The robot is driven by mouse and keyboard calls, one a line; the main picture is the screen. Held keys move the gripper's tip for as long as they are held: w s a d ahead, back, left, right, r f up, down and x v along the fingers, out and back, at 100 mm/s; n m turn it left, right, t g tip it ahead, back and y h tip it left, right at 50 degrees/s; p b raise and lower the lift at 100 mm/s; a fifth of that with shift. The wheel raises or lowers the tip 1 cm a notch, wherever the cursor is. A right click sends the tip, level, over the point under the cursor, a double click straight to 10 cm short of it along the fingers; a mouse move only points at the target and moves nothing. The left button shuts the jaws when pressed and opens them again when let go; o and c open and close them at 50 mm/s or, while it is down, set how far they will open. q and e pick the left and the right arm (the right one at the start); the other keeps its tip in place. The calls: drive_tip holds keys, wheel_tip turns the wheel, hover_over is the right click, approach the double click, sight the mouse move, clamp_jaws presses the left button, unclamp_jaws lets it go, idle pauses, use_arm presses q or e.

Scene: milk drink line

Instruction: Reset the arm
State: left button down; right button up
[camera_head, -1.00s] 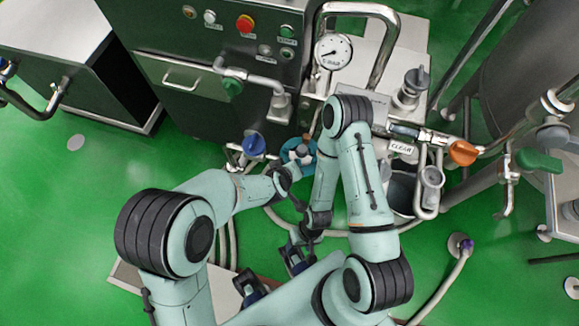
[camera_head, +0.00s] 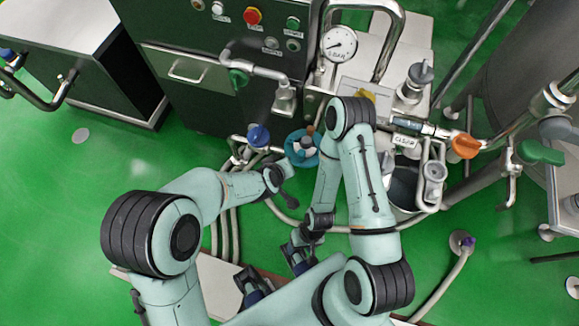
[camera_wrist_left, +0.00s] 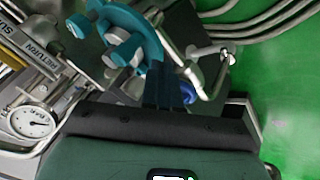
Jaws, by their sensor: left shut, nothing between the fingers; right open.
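My left arm comes in from the left in the head view. The handwheel also shows in the left wrist view (camera_wrist_left: 122,30), behind the fingertips. My right arm is folded, elbow up, and its gripper (camera_head: 298,258) hangs low near the bottom centre, open. It holds nothing that I can see.
A machine cabinet (camera_head: 190,100) with buttons and a pressure gauge (camera_head: 339,43) stands ahead. A blue-handled valve (camera_head: 258,136), an orange handle (camera_head: 465,146) and a green handle (camera_head: 540,152) stick out from pipes. Hoses lie beneath the arms. Green floor (camera_head: 60,210) is free at left.

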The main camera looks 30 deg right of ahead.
use_arm(q)
drive_tip(key=p+v, duration=0.2)
drive_tip(key=v, duration=0.8)
drive_tip(key=shift+s+d, duration=0.2)
drive_tip(key=shift+s, duration=0.05)
